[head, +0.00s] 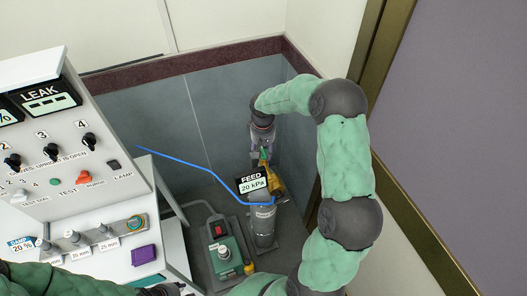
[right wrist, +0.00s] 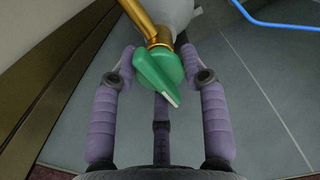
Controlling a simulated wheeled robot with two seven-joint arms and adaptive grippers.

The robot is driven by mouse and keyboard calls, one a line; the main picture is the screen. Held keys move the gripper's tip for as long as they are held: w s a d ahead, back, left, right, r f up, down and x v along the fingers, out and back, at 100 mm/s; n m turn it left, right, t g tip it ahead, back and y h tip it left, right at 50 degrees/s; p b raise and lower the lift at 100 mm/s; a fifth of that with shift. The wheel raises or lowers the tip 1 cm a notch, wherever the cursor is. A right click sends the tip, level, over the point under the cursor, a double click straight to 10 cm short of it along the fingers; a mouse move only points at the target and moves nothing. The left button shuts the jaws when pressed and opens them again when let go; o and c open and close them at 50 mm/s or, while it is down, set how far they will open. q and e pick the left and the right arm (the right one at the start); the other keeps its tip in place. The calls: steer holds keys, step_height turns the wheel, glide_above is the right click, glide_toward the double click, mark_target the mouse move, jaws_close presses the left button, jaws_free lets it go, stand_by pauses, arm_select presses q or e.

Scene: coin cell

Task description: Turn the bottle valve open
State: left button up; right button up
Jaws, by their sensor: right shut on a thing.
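The bottle valve has a green handle (right wrist: 158,72) with a white line on it, on a brass stem in the right wrist view. The line points to the lower right of that view. My right gripper (head: 262,149) is shut on this handle, with one purple finger on each side of it (right wrist: 156,66). In the head view the handle is mostly hidden by the gripper. The grey bottle (head: 264,228) stands upright below, with brass fittings (head: 277,186) at its top.
A display reading FEED 20 kPa (head: 252,185) sits at the bottle top. A blue hose (head: 180,156) runs from it to the left. A green pump-like unit (head: 226,258) stands beside the bottle. A control panel (head: 75,165) fills the left; walls close in the corner behind.

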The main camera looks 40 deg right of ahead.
mark_target(262, 148)
steer(key=o, duration=1.1)
steer(key=shift+w+d+r, duration=0.15)
steer(key=shift+w+r, duration=0.1)
steer(key=shift+w, duration=0.2)
steer(key=shift+o, duration=0.2)
steer(key=shift+f, duration=0.1)
steer(key=shift+s, duration=0.1)
step_height(262, 148, up, 12)
